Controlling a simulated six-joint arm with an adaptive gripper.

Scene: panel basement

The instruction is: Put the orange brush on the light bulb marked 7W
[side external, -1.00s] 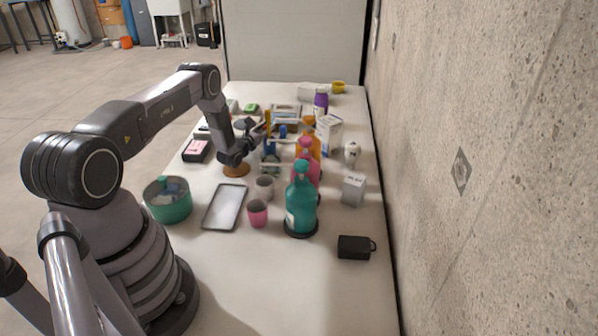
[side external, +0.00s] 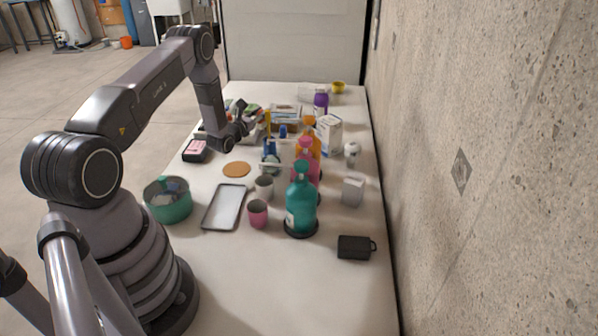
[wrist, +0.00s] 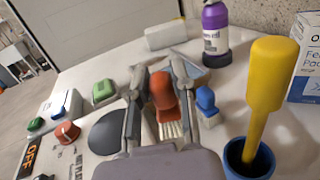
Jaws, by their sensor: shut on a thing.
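The orange brush (wrist: 162,92) has pale bristles and sits between the fingers of my gripper (wrist: 160,82) in the wrist view. My gripper is shut on it. In the side view my gripper (side external: 238,136) is above the left-middle of the table, and the brush is too small there to make out. No 7W mark is readable in either view. A small white rounded thing (side external: 352,149) stands at the right of the table, but I cannot tell whether it is the light bulb.
A blue cup (wrist: 250,162) with a yellow-handled tool (wrist: 268,88) stands close to the right of my gripper. A purple bottle (wrist: 215,35) is behind. Teal (side external: 300,205) and pink bottles crowd the middle right. A cork disc (side external: 237,169) lies on bare table.

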